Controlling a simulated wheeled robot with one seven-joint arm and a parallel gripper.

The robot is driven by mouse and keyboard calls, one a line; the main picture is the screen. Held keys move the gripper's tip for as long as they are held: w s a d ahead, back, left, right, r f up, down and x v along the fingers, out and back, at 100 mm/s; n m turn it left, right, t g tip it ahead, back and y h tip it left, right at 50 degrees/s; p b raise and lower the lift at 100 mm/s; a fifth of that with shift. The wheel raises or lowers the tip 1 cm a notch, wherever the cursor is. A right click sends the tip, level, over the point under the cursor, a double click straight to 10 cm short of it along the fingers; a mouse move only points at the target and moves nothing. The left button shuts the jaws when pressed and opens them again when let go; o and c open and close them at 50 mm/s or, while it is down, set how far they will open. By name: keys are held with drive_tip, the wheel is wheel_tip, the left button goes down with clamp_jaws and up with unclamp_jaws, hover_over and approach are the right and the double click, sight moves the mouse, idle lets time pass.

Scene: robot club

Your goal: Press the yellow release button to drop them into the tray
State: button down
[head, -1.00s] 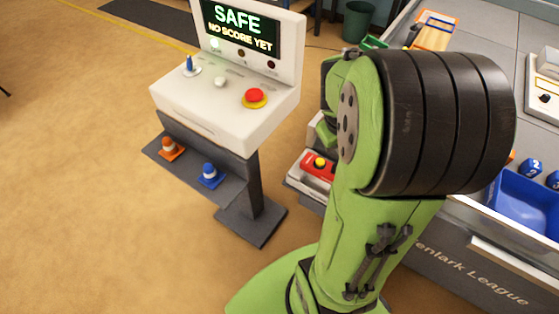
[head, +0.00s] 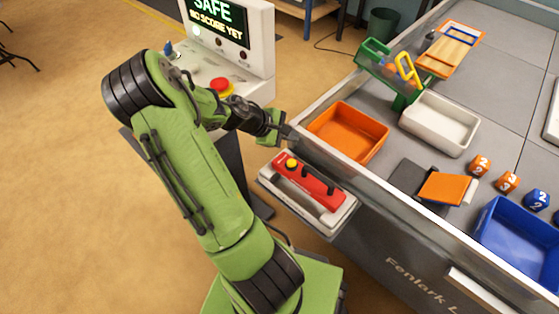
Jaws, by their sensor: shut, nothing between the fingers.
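A yellow button (head: 291,164) sits on a red handheld control box (head: 318,188) lying in a grey holder (head: 335,221) at the table's near left edge. A green frame (head: 374,56) with a yellow loop-shaped part (head: 407,68) stands at the table's far left edge, beside a white tray (head: 440,122); what it holds is too small to tell. An orange tray (head: 347,131) lies nearer. My gripper (head: 297,134) is shut and empty, by the orange tray's left side, above and behind the control box and apart from the yellow button.
A white console (head: 259,50) with a red button (head: 221,87) stands left of the table; its screen reads "SAFE NO SCORE YET". A blue tray (head: 515,240), orange numbered blocks (head: 480,165) and blue ones (head: 537,200) are on the right. An orange flap (head: 445,188) lies mid-table.

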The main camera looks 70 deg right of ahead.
drive_tip(key=b, duration=0.8)
hover_over(289, 164)
wheel_tip(289, 164, down, 8)
drive_tip(key=shift+f, duration=0.4)
idle(1.4)
drive_tip(key=shift+f, duration=0.4)
drive_tip(key=shift+f, duration=0.55)
idle(0.5)
drive_tip(key=shift+r+p, duration=0.8)
drive_tip(key=shift+r, duration=0.2)
